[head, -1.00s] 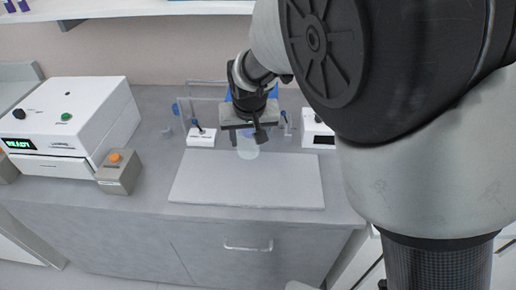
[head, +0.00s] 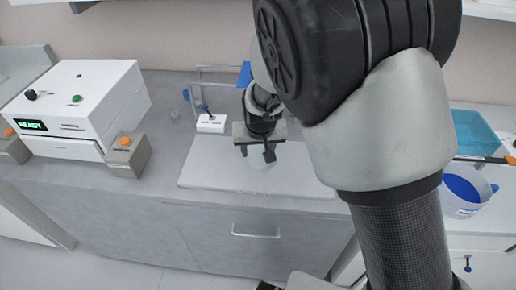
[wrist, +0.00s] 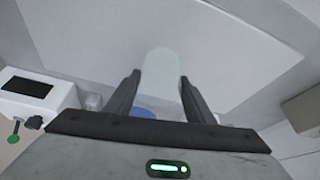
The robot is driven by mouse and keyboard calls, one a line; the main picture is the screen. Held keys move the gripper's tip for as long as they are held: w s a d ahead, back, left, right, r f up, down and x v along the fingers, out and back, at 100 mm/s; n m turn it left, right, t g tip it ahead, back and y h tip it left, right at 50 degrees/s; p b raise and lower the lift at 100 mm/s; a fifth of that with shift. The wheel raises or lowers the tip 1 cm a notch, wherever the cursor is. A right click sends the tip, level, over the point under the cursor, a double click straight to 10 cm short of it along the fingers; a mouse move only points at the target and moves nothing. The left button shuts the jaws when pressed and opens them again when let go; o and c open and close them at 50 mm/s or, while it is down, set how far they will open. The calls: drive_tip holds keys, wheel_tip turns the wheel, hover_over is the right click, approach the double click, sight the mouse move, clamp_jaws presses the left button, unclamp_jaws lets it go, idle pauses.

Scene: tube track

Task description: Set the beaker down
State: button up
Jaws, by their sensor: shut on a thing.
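The beaker is a pale, see-through vessel (wrist: 161,75) between the two fingers in the wrist view. In the head view the beaker (head: 259,161) shows faintly below my gripper, over the light grey mat (head: 210,175) on the bench. My gripper (wrist: 158,90) is shut on the beaker, with one dark finger on each side. The gripper also shows in the head view (head: 258,147), above the mat. I cannot tell whether the beaker's base touches the mat.
A white machine (head: 85,105) with a lit green display and an orange-button box (head: 128,155) stand at the left. A small white device (head: 211,123) stands behind the mat. The mat's left part is clear.

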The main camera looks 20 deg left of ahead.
drive_tip(key=shift+f, duration=0.15)
drive_tip(key=o, duration=1.1)
drive_tip(key=shift+c, duration=0.2)
